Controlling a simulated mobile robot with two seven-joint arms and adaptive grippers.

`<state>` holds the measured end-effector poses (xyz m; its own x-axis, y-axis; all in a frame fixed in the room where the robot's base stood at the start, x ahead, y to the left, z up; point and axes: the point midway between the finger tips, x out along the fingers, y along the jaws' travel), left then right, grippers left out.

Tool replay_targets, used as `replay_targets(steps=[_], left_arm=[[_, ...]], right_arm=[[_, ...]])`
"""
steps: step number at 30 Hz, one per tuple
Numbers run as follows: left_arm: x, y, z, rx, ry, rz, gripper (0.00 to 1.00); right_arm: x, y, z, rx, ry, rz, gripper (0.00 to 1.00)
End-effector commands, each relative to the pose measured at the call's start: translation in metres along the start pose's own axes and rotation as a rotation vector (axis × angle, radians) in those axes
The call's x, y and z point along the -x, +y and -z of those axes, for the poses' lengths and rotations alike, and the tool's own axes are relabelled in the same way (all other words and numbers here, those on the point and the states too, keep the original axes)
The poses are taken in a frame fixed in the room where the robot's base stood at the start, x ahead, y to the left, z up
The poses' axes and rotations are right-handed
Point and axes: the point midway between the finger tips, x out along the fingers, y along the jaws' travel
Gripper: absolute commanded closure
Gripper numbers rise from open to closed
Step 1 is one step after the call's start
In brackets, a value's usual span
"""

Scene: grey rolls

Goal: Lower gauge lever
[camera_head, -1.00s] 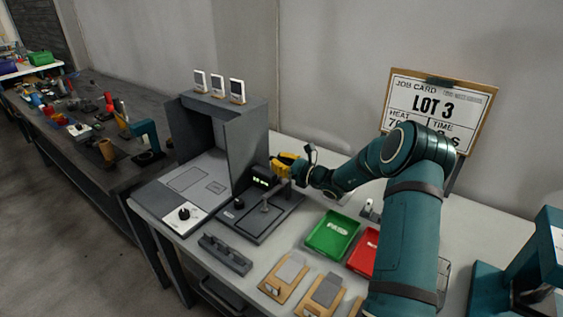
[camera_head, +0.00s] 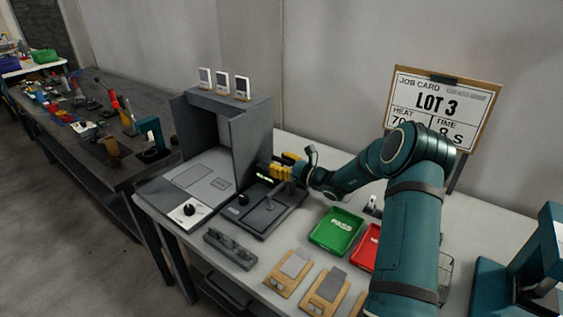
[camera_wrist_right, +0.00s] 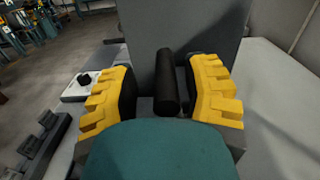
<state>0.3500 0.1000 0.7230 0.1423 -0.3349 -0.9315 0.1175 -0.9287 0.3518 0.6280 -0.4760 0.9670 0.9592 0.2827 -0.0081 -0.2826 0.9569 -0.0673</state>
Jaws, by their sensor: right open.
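The gauge (camera_head: 258,217) is a dark grey stand on the bench with a small green-lit display (camera_head: 264,178), which my right gripper partly covers. My right gripper (camera_head: 276,171) has yellow fingers and is at the upper back of the gauge. In the wrist view the right gripper (camera_wrist_right: 166,92) is open, with a black cylindrical bar (camera_wrist_right: 166,85), which looks like the lever's handle, between its fingers. A slanted grey rod (camera_head: 278,191) shows below the gripper. My left gripper is not in view.
A grey open-fronted booth (camera_head: 252,140) stands left of the gauge. A green tray (camera_head: 336,231) and a red tray (camera_head: 364,247) lie to the right. A grey rack (camera_head: 229,249) and wooden pads (camera_head: 292,271) are in front. The job card (camera_head: 440,105) is behind.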

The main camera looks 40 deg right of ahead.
Motion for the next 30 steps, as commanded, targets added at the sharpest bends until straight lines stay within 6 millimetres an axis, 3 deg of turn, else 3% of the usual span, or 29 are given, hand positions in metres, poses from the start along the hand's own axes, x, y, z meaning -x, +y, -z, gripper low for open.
replay_targets(steps=[9,13,24,30], left_arm=[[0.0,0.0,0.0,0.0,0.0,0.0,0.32],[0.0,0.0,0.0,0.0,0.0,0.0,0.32],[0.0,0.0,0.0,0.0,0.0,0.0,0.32],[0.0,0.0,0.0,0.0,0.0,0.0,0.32]], right_arm=[[0.001,-0.003,-0.004,0.006,-0.006,0.004,0.49],[0.011,-0.004,-0.004,0.006,-0.005,0.006,0.49],[0.082,-0.003,-0.003,0.006,-0.004,0.006,0.49],[0.11,-0.002,-0.003,0.005,-0.005,0.004,0.49]])
